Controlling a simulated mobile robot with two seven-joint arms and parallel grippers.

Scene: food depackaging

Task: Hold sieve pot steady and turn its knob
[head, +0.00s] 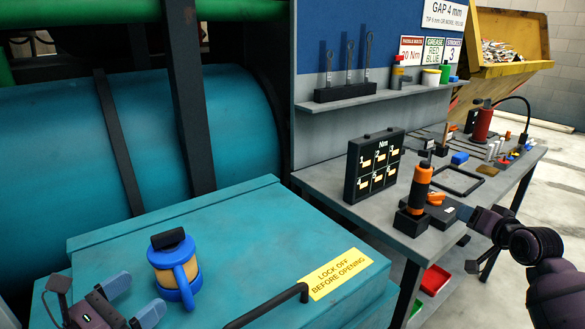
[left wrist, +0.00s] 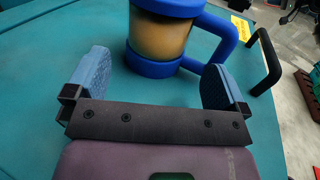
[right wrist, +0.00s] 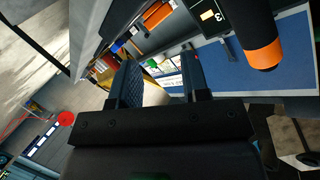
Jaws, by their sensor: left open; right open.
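The sieve pot (head: 190,272) stands upright on the teal machine lid in the head view. It has blue bands, an amber body, a blue side handle and a black knob (head: 167,239) on top. My left gripper (head: 133,299) is open in front of it. In the left wrist view the pot (left wrist: 163,38) is ahead of the gap between the blue finger pads (left wrist: 157,80), with its handle to the right and its top cut off. My right gripper (head: 463,238) is open and empty by the bench's front edge, away from the pot.
A black bar handle (head: 270,308) and a yellow lock-off label (head: 337,273) are on the lid right of the pot. The grey bench (head: 330,182) carries an orange-black tool (head: 418,190) near my right gripper, and a black number board (head: 374,165).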

